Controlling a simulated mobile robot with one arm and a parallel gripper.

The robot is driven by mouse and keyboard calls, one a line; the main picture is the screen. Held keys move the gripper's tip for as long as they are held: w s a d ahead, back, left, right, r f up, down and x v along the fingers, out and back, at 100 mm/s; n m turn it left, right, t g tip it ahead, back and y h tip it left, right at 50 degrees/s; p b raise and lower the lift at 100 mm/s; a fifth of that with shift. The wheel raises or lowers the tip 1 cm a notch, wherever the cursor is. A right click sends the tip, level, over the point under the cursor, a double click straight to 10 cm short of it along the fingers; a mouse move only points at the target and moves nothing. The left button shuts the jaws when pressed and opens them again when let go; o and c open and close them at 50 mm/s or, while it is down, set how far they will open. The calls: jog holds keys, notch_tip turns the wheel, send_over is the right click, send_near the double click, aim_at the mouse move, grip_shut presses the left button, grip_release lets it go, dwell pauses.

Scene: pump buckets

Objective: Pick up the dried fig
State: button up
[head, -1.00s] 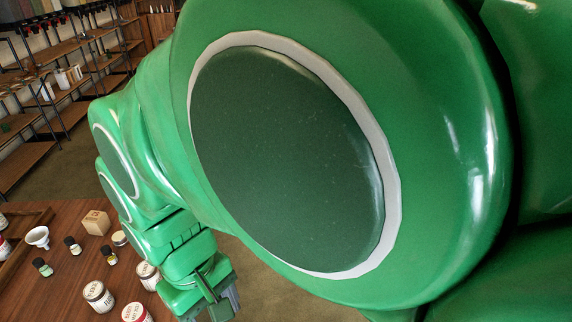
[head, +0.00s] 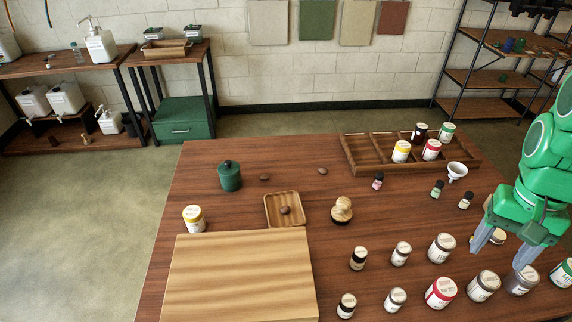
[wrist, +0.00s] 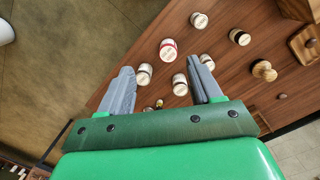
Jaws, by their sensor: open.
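Three small brown lumps show in the head view, and I cannot tell for certain which is the dried fig. One lump (head: 285,210) lies in a small square wooden tray (head: 269,222). Another lump (head: 264,178) lies on the table beyond the tray, and a third lump (head: 322,171) lies to its right. The wrist view shows a brown lump (wrist: 282,96) at right and one (wrist: 310,43) in the tray at the right edge. My gripper (head: 499,256) is open and empty above the jars at the table's right side, far from the lumps. Its spread fingers also show in the wrist view (wrist: 160,68).
Several jars and bottles, such as a red-banded jar (head: 441,293), crowd the table's front right. A wooden stamp-like piece (head: 342,210) stands right of the tray. A green canister (head: 230,176), a board (head: 240,280) and a divided crate (head: 372,170) are also on the table (head: 200,155).

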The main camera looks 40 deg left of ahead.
jog(key=w+a+f+n, duration=0.1)
jog(key=w+a+f, duration=0.1)
jog(key=w+a, duration=0.6)
jog(key=w+a+f+n+t, duration=0.15)
jog(key=w+a, duration=0.25)
jog(key=a, duration=0.7)
jog(key=w+a+f+n, duration=0.1)
jog(key=w+a+f, duration=0.2)
jog(key=w+a, duration=0.55)
jog(key=n+y, duration=0.2)
jog(key=n, duration=0.2)
send_near(264, 175)
jog(key=f, duration=0.1)
jog(key=shift+d+f, duration=0.15)
jog(key=shift+f, duration=0.45)
jog(key=shift+d+f, duration=0.15)
jog(key=shift+f, duration=0.45)
jog(key=shift+a+f, duration=0.25)
jog(key=shift+f, duration=0.3)
jog(key=shift+a+f, duration=0.25)
jog(key=shift+f, duration=0.3)
jog(key=shift+w+a+f, duration=0.1)
jog(key=shift+f, duration=0.65)
jog(key=shift+w+a+f, duration=0.1)
jog(key=shift+f, duration=0.6)
jog(key=c, duration=1.1)
